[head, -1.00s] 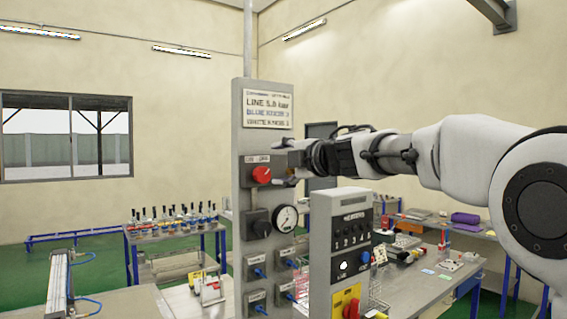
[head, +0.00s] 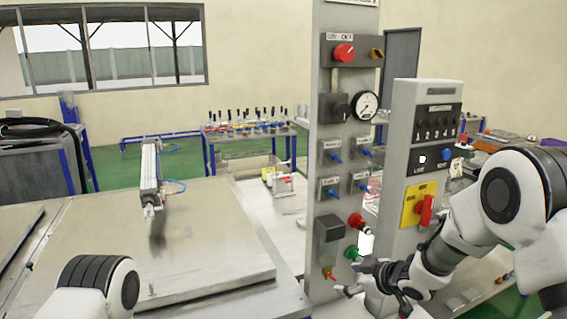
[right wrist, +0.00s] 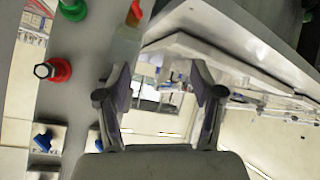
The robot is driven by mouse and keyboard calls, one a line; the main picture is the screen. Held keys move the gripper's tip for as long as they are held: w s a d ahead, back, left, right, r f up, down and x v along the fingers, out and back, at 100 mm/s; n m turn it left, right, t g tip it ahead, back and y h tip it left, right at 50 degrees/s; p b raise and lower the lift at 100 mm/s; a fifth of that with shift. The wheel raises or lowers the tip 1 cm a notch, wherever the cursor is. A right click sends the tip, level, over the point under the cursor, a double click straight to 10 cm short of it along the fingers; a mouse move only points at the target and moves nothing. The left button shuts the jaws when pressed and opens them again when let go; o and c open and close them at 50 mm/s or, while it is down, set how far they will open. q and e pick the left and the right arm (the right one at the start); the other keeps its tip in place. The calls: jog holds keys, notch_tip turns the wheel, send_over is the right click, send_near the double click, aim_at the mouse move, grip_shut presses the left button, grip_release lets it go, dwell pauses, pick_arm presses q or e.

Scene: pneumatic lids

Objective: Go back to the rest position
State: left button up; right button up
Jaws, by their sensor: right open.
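My right gripper (head: 352,280) is low in the head view, in front of the foot of the grey valve panel (head: 322,130). Its arm comes in from the right. In the right wrist view its two fingers (right wrist: 160,100) are spread apart with nothing between them. The panel's green button (head: 351,253) and red button (head: 357,221) sit just above the gripper. Both also show at the left of the right wrist view. My left arm shows only as a rounded link at the lower left; its gripper is out of view.
The panel carries a red knob (head: 344,52), a gauge (head: 364,105) and several blue valves. A grey control box (head: 440,92) with a red switch (head: 425,210) stands close to my right arm. A pneumatic cylinder (head: 150,172) stands over the mostly bare metal table (head: 200,255).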

jog(key=s+d+f+m+g+h+b, duration=0.15)
jog(key=s+f+m, duration=0.25)
jog(key=s+f, duration=0.75)
jog(key=s+d+f+m+g+h+b, duration=0.1)
jog(key=s+d+f+m+g+b, duration=0.15)
jog(key=s+f, duration=0.9)
jog(key=s+d+f+m+g+h, duration=0.1)
jog(key=s+f, duration=0.2)
jog(key=s, duration=0.3)
jog(key=s+d+f+m+g+h+b, duration=0.1)
jog(key=s+d+f+m+g, duration=0.1)
jog(key=s+f, duration=0.2)
jog(key=s+d+f+m+g+h+b, duration=0.1)
jog(key=s+f+g, duration=0.1)
jog(key=s, duration=0.7)
jog(key=shift+s+d+f+m, duration=0.25)
jog(key=shift+f+m, duration=0.1)
jog(key=shift+f, duration=0.35)
jog(key=shift+w, duration=0.1)
